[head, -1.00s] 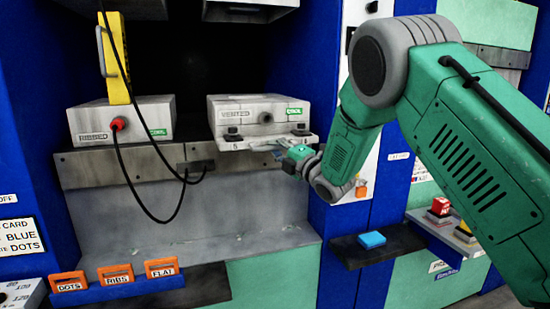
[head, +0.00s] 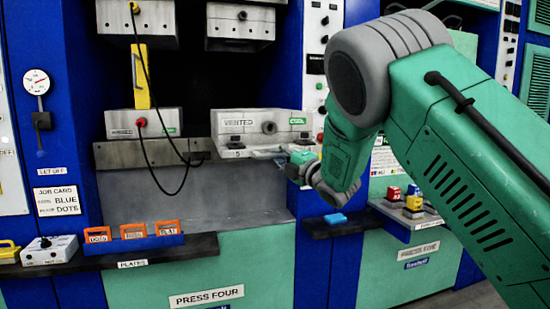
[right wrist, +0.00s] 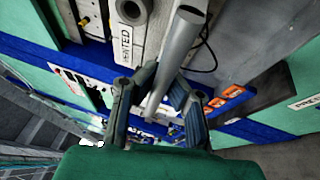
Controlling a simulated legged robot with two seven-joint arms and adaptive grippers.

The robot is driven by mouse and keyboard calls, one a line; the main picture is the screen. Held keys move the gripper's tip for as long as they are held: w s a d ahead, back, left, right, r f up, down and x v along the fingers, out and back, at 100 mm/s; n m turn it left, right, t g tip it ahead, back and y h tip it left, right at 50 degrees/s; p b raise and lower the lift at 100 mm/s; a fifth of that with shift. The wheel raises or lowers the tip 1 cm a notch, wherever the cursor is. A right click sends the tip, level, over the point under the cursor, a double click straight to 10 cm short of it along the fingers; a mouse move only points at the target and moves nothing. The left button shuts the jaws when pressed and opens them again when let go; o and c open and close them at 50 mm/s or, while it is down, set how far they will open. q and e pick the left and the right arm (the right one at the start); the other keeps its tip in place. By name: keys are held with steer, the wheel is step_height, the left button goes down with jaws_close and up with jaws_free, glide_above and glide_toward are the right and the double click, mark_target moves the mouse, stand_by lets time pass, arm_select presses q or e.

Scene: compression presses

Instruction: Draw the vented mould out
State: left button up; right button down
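The vented mould (head: 260,122) is a grey block with a "VENTED" label and a green tag. It sits on the right side of the press bed, beside the ribbed mould (head: 143,122). My right gripper (head: 285,160) is at the mould's lower front edge, reaching in from the right. In the right wrist view its fingers (right wrist: 162,85) close in on both sides of a grey round bar (right wrist: 180,45), which looks like the mould's handle. The mould's labelled face (right wrist: 130,25) shows beyond. The exact finger contact is partly hidden. My left gripper is not in view.
A yellow piece (head: 140,76) stands above the ribbed mould, and a black cable (head: 150,110) hangs before it. Orange plates (head: 133,230) stand on the front shelf at left. A blue block (head: 335,218) lies right of the bed. The bed's front face (head: 230,190) is clear.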

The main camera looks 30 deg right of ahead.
steer(key=shift+s+a+f, duration=0.1)
steer(key=shift+s+f, duration=0.1)
steer(key=shift+f, duration=0.55)
steer(key=c, duration=1.9)
jaws_free()
steer(key=o, duration=0.3)
steer(key=shift+s+r, duration=0.25)
steer(key=shift+s, duration=0.1)
steer(key=shift+s+r, duration=0.3)
steer(key=v, duration=1.2)
